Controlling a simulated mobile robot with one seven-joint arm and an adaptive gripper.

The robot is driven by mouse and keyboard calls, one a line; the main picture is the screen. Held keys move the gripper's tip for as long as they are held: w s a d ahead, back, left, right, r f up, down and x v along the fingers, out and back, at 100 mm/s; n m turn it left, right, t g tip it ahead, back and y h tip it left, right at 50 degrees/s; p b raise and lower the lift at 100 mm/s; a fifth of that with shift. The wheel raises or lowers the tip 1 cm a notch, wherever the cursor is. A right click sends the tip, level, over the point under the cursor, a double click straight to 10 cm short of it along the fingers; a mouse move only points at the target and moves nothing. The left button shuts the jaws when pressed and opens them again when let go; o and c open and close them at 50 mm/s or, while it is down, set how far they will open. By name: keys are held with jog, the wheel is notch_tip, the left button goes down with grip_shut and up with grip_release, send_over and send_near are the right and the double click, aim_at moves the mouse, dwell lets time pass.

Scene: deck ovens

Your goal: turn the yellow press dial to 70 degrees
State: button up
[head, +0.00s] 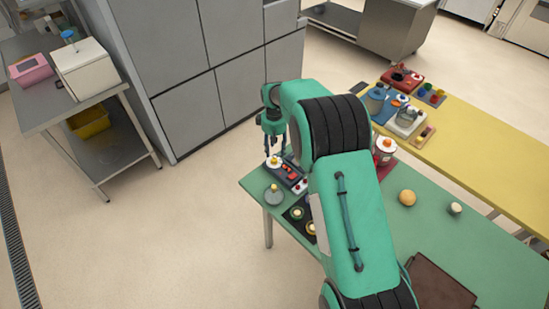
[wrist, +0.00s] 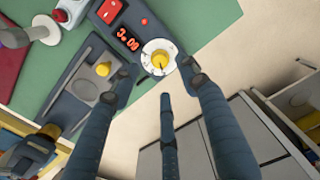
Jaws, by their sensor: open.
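The yellow press dial (wrist: 160,59) has a yellow centre knob on a white marked face. It sits at the end of a dark console (wrist: 140,75) with a red-lit display (wrist: 128,40). In the head view my gripper (head: 273,147) points down just above the dial. The dial's exact angle is too small to read.
A grey panel with a yellow button (wrist: 103,69) and a slot lies beside the console. A grey dome-shaped object (head: 274,194) stands next to it on the green table (head: 495,260). A jar with an orange top (head: 385,146) and an orange ball (head: 407,198) stand further right.

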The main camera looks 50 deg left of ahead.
aim_at(274, 159)
jog(key=shift+f, duration=3.3)
grip_shut()
